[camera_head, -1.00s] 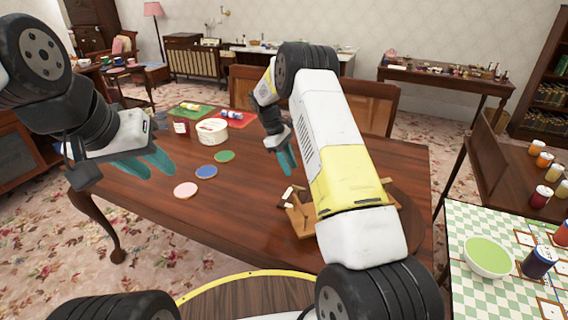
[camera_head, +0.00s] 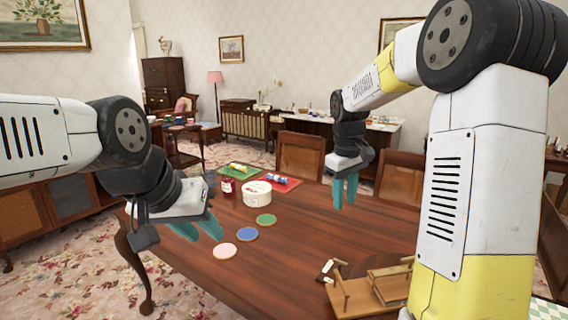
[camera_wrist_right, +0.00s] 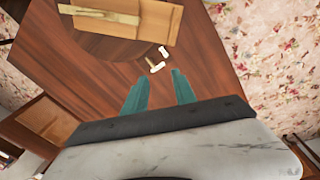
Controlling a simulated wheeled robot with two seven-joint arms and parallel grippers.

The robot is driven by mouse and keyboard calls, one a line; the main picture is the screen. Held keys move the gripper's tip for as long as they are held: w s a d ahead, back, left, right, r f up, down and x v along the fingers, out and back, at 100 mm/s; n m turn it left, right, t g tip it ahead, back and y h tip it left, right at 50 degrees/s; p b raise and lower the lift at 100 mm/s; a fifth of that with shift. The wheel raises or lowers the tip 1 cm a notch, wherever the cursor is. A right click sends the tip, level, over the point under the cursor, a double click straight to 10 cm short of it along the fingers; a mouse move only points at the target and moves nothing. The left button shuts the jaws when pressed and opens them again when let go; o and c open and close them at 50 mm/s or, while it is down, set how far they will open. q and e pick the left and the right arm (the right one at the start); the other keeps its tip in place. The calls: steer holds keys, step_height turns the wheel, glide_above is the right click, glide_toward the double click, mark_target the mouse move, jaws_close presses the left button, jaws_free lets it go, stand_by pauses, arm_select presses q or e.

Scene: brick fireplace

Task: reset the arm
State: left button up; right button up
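My left gripper (camera_head: 203,232) hangs above the left part of the wooden table in the head view. Its two teal fingers are apart, with nothing between them. My right gripper (camera_head: 345,200) points down over the far right part of the table. In the right wrist view my right gripper (camera_wrist_right: 158,75) shows two separate teal fingers with nothing between them. My right arm is raised and bent, with its upper links filling the right of the head view.

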steer(key=s+a+r+m+t+y, duration=0.1)
steer(key=s+r+m+t, duration=0.1)
steer(key=s, duration=0.9)
steer(key=s+a+r+m+t+y, duration=0.1)
steer(key=s+r+m+t, duration=0.2)
steer(key=s, duration=0.9)
steer(key=shift+r+m+y, duration=0.4)
steer(key=shift+r, duration=0.05)
steer(key=shift+s+a, duration=0.1)
